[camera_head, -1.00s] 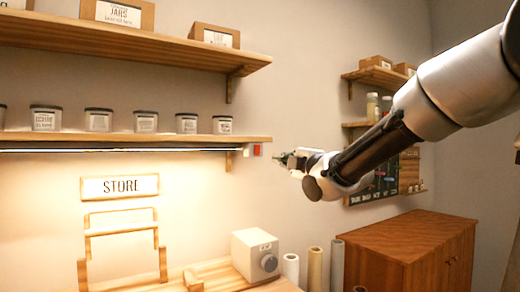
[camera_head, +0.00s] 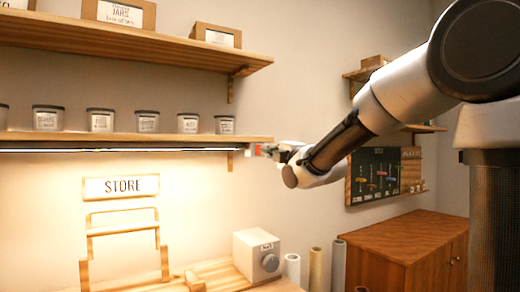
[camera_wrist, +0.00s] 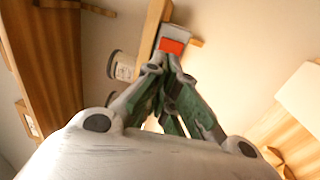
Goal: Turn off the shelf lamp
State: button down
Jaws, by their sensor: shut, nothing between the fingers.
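The shelf lamp (camera_head: 120,150) is a thin strip under the lower shelf, and it glows brightly onto the wall below. Its switch (camera_head: 256,150) is a small red rocker in a pale housing at the shelf's right end. In the wrist view the red switch (camera_wrist: 172,46) shows just beyond the fingertips. My gripper (camera_head: 270,150) is at the switch's right side, its fingers partly hidden there. In the wrist view my gripper (camera_wrist: 165,63) is shut and empty, its tips at the lower edge of the red rocker. I cannot tell whether they touch it.
The lower shelf (camera_head: 190,138) holds several lidded jars, and the upper shelf (camera_head: 130,45) holds boxes.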

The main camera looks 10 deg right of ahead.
aim_at(254, 146)
jog(key=x, duration=0.6)
jog(key=shift+w+a, duration=0.1)
jog(key=shift+w, duration=0.2)
jog(key=shift+w+a+r+g, duration=0.1)
jog(key=shift+w+r+g, duration=0.1)
jog(key=shift+w+g, duration=0.1)
jog(key=shift+s, duration=0.2)
